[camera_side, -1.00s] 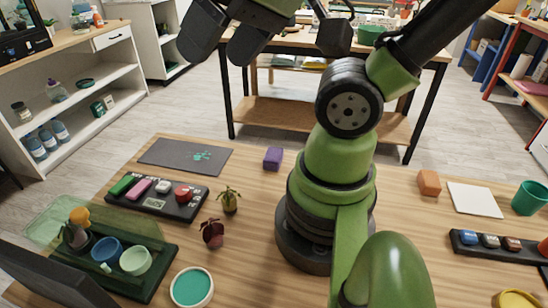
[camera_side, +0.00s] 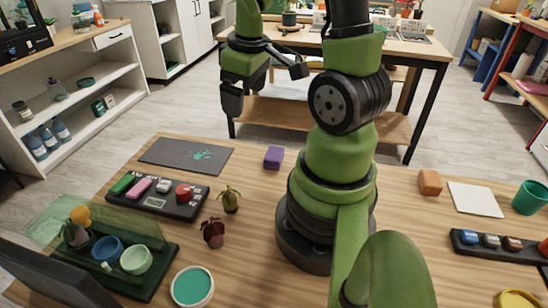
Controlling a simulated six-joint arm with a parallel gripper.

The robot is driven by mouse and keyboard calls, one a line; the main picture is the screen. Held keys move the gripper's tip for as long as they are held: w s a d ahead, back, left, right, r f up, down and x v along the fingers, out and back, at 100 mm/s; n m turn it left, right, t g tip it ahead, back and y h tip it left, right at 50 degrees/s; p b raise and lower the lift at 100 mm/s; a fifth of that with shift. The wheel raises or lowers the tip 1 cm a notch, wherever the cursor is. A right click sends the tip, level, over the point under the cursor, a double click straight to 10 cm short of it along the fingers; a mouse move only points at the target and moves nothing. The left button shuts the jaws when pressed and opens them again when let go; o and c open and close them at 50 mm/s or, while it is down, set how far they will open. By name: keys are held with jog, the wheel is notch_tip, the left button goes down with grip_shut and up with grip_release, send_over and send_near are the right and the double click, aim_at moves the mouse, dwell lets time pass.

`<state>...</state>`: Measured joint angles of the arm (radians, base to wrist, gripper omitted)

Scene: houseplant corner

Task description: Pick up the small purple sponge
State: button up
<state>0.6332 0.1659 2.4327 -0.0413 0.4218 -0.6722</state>
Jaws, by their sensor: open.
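The small purple sponge (camera_side: 273,157) lies on the wooden table, left of my arm's base and right of the dark mat. It is a little block, fully visible and clear of other things. My gripper (camera_side: 262,85) is up in the air above and beyond the sponge, pointing down, with nothing seen in it. Its jaws are open, with one finger at the left and the other at the right.
A dark mat (camera_side: 158,149) with teal marks lies left of the sponge. A black tray (camera_side: 133,197) of colored blocks, a small potted plant (camera_side: 230,201) and a maroon plant (camera_side: 213,230) stand nearer. An orange block (camera_side: 430,183) lies right of my base. The table around the sponge is bare.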

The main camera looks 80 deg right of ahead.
jog(key=n+g+y, duration=0.1)
jog(key=g, duration=0.1)
send_near(274, 153)
jog(key=shift+a+f, duration=0.1)
jog(key=shift+a, duration=0.1)
jog(key=shift+f, duration=0.35)
jog(key=shift+s+d+f, duration=0.1)
jog(key=shift+d+f, duration=0.05)
jog(key=shift+f, duration=4.6)
jog(key=shift+c, duration=0.4)
jog(key=c, duration=0.9)
